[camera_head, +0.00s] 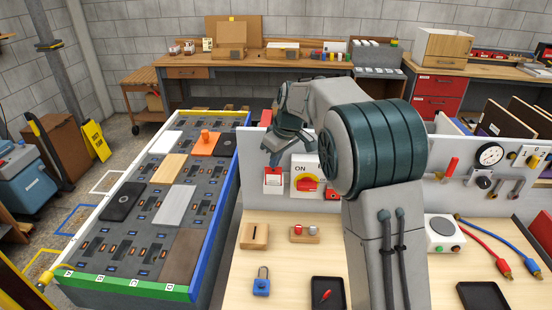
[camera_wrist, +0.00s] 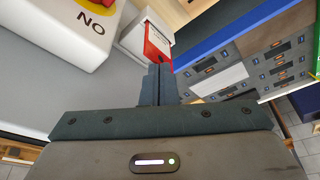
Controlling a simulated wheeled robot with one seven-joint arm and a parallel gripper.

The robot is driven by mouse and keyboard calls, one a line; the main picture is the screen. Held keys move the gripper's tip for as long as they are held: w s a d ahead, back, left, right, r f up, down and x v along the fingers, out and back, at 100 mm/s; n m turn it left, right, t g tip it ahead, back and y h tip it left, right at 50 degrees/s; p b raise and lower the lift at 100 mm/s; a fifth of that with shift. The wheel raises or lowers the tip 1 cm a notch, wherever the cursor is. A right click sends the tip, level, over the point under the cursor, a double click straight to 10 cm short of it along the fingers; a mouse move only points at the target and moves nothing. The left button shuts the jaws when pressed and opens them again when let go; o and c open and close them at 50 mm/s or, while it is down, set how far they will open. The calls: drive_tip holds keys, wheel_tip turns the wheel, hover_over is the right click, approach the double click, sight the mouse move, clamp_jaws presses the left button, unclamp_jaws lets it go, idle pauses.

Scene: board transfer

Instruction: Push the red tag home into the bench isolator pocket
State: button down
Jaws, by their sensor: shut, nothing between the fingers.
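The red tag (camera_head: 272,180) sits upright in the white bench isolator pocket (camera_head: 272,190) on the grey panel, with part of the tag showing above the pocket's edge. In the wrist view the red tag (camera_wrist: 157,42) stands at the side of the white pocket (camera_wrist: 133,38). My gripper (camera_head: 271,164) is shut and empty, just above the tag. In the wrist view the closed fingertips (camera_wrist: 158,68) lie very close to the tag; I cannot tell whether they touch it. The tag's lower part is hidden in the pocket.
The white isolator box (camera_head: 304,174) with a red and yellow knob (camera_head: 307,183) is right of the pocket. A blue padlock (camera_head: 262,283), a wooden block (camera_head: 254,236) and a black tray (camera_head: 327,293) are on the bench. A board table (camera_head: 125,290) stands left.

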drive_tip(key=shift+f+b, duration=0.3)
drive_tip(key=shift+f, duration=0.05)
drive_tip(key=v, duration=1.7)
drive_tip(key=s+d+f+m+t+h, duration=0.1)
drive_tip(key=s+d+f+m, duration=0.2)
drive_tip(key=s, duration=0.5)
drive_tip(key=s+d+m, duration=0.3)
drive_tip(key=s+d, duration=0.3)
drive_tip(key=s, duration=0.1)
drive_tip(key=s+d+f+m, duration=0.2)
drive_tip(key=s+f, duration=0.3)
drive_tip(key=s, duration=0.2)
drive_tip(key=s+d+f+m+h, duration=0.1)
drive_tip(key=s+d+f+m, duration=0.1)
drive_tip(key=s+f, duration=0.3)
drive_tip(key=s, duration=0.3)
drive_tip(key=shift+s+d+f+t+h, duration=0.3)
drive_tip(key=shift+s+d+f, duration=0.05)
drive_tip(key=shift+d, duration=0.05)
